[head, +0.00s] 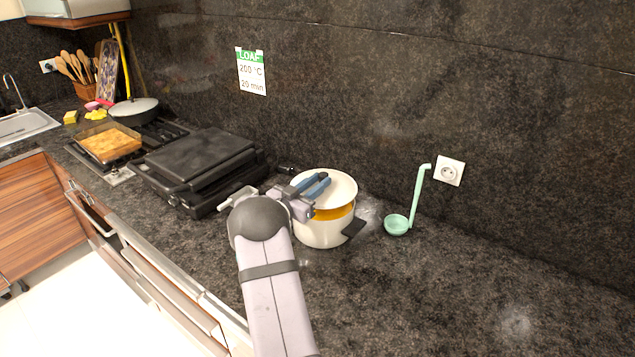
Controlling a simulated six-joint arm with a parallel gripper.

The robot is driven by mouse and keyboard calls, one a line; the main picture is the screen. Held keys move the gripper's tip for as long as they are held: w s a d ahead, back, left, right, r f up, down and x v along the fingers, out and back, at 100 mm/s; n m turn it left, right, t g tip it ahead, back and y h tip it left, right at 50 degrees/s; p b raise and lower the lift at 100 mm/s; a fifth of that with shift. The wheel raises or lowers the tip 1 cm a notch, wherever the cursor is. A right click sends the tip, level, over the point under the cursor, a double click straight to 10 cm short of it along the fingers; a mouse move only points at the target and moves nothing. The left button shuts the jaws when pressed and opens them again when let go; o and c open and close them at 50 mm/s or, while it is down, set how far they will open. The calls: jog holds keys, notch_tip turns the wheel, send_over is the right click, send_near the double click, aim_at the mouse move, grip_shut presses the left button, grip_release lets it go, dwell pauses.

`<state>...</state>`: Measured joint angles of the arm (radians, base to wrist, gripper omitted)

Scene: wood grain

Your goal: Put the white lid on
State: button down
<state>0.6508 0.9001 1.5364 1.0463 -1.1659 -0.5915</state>
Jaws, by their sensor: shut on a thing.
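The white lid (344,188) is over the white pot (322,234), covering most of its mouth from this view. A band of orange contents (335,213) shows between the lid's near edge and the pot's rim, so the lid is not seated flush on the near side. My gripper (318,187) reaches in from the left, with its blue fingers over the top of the lid. It is shut on the lid; the fingers hide the part they grip. Whether the lid's far edge touches the pot cannot be told.
A black grill (200,165) stands left of the pot. A mint-green ladle (397,225) stands at the right, below a wall socket (449,171). A glass baking dish (109,143) and a lidded pan (134,107) are farther left. The counter at the front right is clear.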

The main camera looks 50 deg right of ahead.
jog(key=shift+f+b, duration=0.85)
jog(key=shift+f, duration=0.45)
jog(key=shift+f+b, duration=1)
jog(key=shift+f, duration=0.05)
dwell(1.1)
jog(key=c, duration=1.5)
grip_release()
jog(key=shift+o, duration=0.3)
jog(key=shift+a+f, duration=0.1)
jog(key=shift+f, duration=0.05)
